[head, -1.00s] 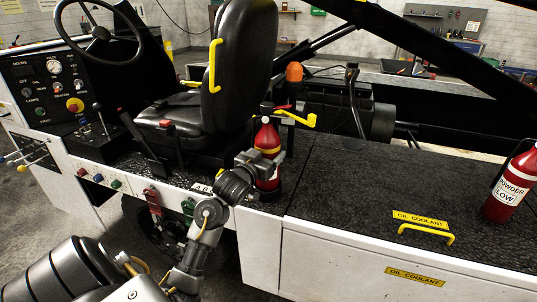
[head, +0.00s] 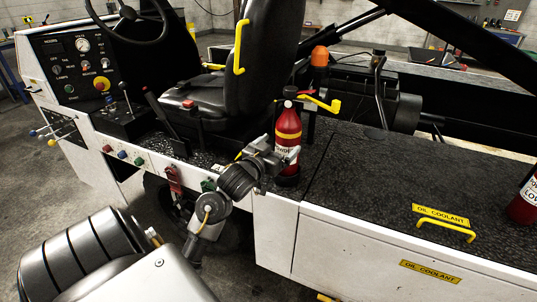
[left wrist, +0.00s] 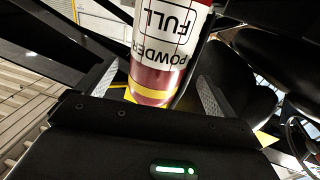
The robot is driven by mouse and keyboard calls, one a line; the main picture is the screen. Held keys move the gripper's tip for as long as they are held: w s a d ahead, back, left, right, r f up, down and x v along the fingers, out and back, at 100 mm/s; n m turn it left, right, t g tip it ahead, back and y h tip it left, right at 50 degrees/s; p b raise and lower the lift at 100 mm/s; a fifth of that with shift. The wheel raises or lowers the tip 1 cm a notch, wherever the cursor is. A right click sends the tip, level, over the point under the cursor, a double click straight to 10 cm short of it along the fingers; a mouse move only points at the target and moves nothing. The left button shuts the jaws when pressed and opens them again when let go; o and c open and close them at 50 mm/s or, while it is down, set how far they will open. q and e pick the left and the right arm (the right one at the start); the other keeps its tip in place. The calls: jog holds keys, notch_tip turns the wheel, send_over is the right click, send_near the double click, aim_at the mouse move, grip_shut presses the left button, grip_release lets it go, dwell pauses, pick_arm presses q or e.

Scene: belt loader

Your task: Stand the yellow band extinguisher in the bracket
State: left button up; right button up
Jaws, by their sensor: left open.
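The yellow band extinguisher (head: 288,124), a red cylinder with a yellow band and black top, stands upright beside the seat. Its foot is in the black bracket (head: 288,181) at the deck's edge. My left gripper (head: 275,156) is open, in front and to the left of the extinguisher's lower half. In the left wrist view the extinguisher (left wrist: 168,50) shows upside down with a "POWDER FULL" label, between the spread fingers of my left gripper (left wrist: 153,92). A gap shows beside each finger. My right gripper is not in view.
A second red extinguisher (head: 525,207), its label partly cut off, stands on the black deck at the right edge. A yellow lever (head: 322,103) sticks out beside the bracket. The seat (head: 262,60) is close behind. A yellow handle (head: 446,229) lies on the deck.

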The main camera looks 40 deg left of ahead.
pick_arm(q)
jog(key=s+d, duration=0.1)
jog(key=s, duration=0.5)
jog(key=shift+s, duration=0.2)
jog(key=shift+d+f, duration=0.1)
jog(key=shift+f, duration=0.05)
